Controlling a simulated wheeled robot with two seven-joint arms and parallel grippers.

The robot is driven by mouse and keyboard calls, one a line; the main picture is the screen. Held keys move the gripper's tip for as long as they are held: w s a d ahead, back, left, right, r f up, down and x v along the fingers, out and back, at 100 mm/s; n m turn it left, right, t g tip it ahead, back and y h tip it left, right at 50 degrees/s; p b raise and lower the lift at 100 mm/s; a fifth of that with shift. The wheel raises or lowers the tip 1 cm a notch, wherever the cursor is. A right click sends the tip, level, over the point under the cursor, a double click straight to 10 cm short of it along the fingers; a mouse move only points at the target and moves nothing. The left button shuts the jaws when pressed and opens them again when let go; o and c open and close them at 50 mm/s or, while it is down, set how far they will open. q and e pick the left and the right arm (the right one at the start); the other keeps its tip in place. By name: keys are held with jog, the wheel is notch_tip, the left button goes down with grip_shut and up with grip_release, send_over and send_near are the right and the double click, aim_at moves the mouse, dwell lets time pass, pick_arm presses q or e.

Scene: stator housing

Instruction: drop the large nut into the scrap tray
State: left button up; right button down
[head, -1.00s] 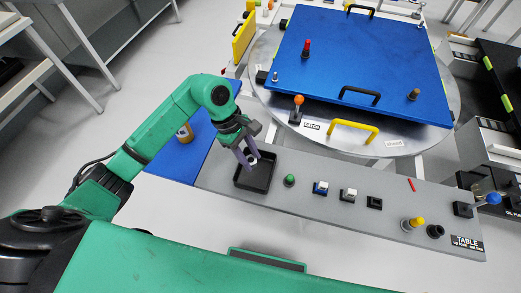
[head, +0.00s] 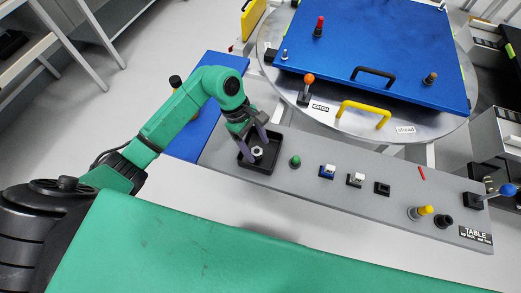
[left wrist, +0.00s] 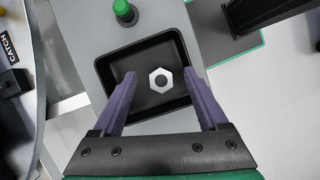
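The large nut (head: 257,151) is a silvery hexagon with a dark hole. It lies inside the black scrap tray (head: 266,169) at the left end of the grey panel. My left gripper (head: 255,139) is over the tray with its purple fingers spread. In the left wrist view the nut (left wrist: 161,80) lies on the floor of the tray (left wrist: 108,70), and the open fingers of my left gripper (left wrist: 161,84) are apart from it on both sides. My right gripper is not in view.
The grey panel (head: 320,200) carries a green button (head: 295,161), several switches and a yellow knob (head: 425,211). A blue plate with handles (head: 385,40) lies on the round table behind. An orange-topped lever (head: 308,82) stands near the tray. A blue surface (head: 214,95) is at left.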

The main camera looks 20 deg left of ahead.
pick_arm(q)
jog(key=shift+w, duration=0.1)
jog(key=shift+a+r, duration=0.1)
jog(key=shift+r, duration=0.1)
jog(key=b+v, duration=0.2)
jog(key=v, duration=1.2)
jog(key=shift+b, duration=0.3)
